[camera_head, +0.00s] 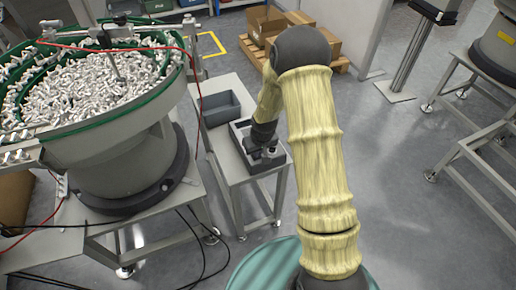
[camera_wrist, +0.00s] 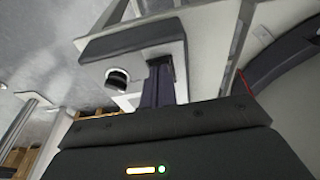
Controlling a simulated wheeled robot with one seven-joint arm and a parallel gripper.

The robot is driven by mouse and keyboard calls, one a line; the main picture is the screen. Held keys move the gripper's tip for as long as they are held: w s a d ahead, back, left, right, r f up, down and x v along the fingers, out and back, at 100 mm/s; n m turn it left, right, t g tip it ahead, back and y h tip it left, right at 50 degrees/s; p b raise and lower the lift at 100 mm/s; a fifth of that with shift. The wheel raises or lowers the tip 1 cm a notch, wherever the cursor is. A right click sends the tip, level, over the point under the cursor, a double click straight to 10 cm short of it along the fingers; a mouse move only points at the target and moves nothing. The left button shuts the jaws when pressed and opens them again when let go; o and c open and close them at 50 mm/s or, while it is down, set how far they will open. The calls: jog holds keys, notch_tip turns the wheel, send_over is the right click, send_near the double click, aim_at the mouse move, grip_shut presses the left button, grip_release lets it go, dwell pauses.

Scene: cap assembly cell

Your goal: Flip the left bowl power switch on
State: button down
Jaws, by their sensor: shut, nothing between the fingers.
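A grey control box (camera_wrist: 130,45) with a pale front face shows in the wrist view. A black round switch knob (camera_wrist: 117,79) sits on that face; which way it is set I cannot tell. My gripper (camera_wrist: 160,70) is shut and empty, its dark fingers just right of the knob, apart from it in the picture. In the head view my gripper (camera_head: 264,151) is low over a grey box (camera_head: 276,164) on the small side table; my arm hides part of it. The left bowl feeder (camera_head: 120,155), full of small metallic parts, stands left of that table.
Red and black cables hang by the bowl. Cardboard boxes (camera_head: 267,22) lie on a pallet behind. Another feeder on a frame (camera_head: 482,140) stands right. The floor between is clear.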

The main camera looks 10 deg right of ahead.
jog(key=shift+f, duration=0.3)
jog(key=shift+a, duration=0.1)
jog(key=shift+r, duration=0.1)
jog(key=shift+w+r+p, duration=0.3)
jog(key=shift+w, duration=0.3)
jog(key=shift+a, duration=0.1)
